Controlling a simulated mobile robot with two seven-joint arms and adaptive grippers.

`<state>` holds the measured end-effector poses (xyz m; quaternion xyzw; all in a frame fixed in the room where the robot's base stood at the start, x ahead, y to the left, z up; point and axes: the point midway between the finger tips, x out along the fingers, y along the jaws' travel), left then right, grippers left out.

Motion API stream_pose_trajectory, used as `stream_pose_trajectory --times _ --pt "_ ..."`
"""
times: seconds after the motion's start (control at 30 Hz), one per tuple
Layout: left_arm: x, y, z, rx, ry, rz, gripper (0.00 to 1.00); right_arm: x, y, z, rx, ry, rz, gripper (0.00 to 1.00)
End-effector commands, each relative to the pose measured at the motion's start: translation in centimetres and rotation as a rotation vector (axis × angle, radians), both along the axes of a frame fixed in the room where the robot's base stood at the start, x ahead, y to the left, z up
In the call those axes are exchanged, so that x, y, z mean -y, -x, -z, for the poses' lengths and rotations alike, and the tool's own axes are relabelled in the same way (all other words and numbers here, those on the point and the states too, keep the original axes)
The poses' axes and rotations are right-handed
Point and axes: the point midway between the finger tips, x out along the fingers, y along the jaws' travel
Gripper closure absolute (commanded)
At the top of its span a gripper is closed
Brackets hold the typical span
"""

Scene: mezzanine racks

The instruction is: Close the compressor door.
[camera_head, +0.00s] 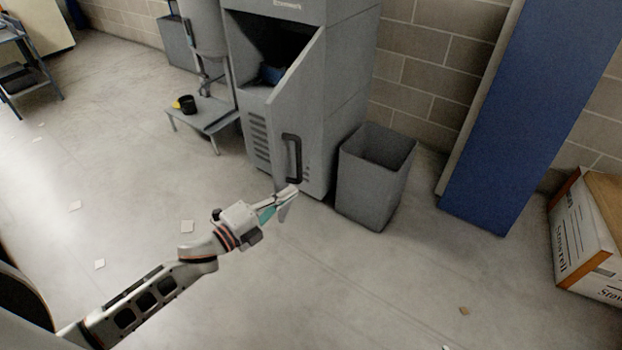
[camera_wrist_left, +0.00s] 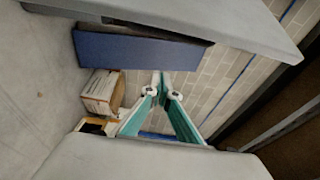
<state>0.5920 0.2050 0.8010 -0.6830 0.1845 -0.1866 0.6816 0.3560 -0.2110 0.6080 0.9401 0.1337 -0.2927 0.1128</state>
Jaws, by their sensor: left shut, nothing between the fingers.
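The compressor (camera_head: 345,75) is a tall grey cabinet against the brick wall in the head view. My right gripper is not in view.
A grey bin (camera_head: 372,180) stands right of the compressor. Beyond it are a blue panel (camera_head: 525,120) and a cardboard box (camera_head: 585,240). A low stand (camera_head: 205,115) with a black cup is at left. Open floor with small scraps lies in front.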

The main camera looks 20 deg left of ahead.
Motion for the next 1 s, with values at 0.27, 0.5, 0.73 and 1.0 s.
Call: stream_pose_trajectory --times 0.27,0.5,0.73,1.0 --pt "2.1 -3.7 -0.2 0.001 0.003 -0.002 1.00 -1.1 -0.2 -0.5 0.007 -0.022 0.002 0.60" --pt "4.5 -7.7 0.0 -0.002 0.005 -0.002 1.00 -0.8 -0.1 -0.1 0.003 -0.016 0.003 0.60" --pt "2.2 -8.8 0.1 -0.004 0.002 -0.003 1.00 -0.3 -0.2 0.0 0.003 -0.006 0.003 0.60" --pt "0.9 -9.0 0.1 -0.004 0.005 -0.002 1.00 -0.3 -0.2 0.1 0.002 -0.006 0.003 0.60"
